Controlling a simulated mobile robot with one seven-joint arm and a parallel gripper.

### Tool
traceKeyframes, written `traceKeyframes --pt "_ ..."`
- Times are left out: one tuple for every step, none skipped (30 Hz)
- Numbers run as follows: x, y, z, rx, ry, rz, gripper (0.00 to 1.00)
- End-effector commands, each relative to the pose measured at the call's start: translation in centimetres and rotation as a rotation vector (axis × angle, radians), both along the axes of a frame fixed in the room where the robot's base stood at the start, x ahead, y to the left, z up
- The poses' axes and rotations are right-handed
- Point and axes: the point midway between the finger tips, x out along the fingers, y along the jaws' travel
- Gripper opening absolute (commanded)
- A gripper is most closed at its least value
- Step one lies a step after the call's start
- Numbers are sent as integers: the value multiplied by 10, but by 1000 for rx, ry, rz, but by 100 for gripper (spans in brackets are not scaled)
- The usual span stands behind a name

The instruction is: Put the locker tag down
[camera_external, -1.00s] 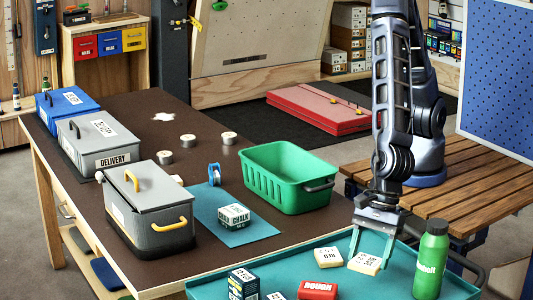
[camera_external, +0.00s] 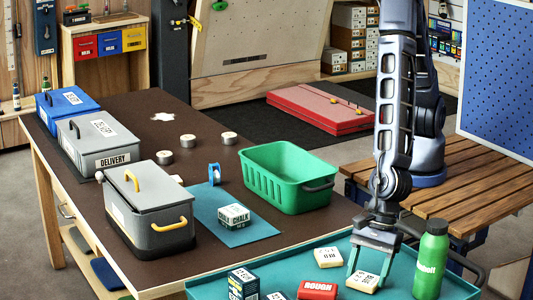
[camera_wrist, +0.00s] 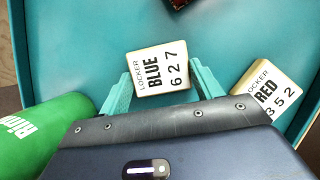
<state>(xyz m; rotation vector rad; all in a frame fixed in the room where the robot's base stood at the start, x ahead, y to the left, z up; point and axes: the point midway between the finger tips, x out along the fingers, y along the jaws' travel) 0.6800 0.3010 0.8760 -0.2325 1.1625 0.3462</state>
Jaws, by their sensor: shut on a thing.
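My gripper (camera_external: 369,276) is shut on a cream locker tag (camera_external: 363,282), low over the teal tray (camera_external: 290,268). I cannot tell whether the tag touches the tray. In the wrist view, this tag (camera_wrist: 160,70) reads "LOCKER BLUE 627" and sits between the two teal fingers of my gripper (camera_wrist: 162,88). A second cream tag (camera_external: 328,257) lies on the tray to the left; in the wrist view this tag (camera_wrist: 266,93) reads "LOCKER RED 352" and is at the right.
A green bottle (camera_external: 432,260) stands on the tray right of my gripper. A red "ROUGH" box (camera_external: 317,290) and a dark box (camera_external: 243,284) are to the left. A green basket (camera_external: 287,178) stands on the brown table behind. Bare tray shows around the held tag.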

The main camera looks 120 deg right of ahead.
Motion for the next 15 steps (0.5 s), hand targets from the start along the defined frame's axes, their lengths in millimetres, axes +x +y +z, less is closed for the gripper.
traceKeyframes --pt "0 0 0 0 0 0 43" --pt "0 0 0 0 0 0 43" --pt "0 0 -1 0 0 0 43" --pt "0 0 -2 0 0 0 43" --pt "0 0 -3 0 0 0 43" --pt "0 0 -3 0 0 0 66" --pt "0 0 -3 0 0 0 72" --pt "0 0 -3 0 0 0 78" --pt "0 0 -3 0 0 0 86" --pt "0 0 -3 0 0 0 86" --pt "0 0 -3 0 0 0 86" --pt "0 0 -3 0 0 0 86" --pt "0 0 -3 0 0 0 86" --pt "0 0 -3 0 0 0 86" --pt "0 0 -3 0 0 0 86"
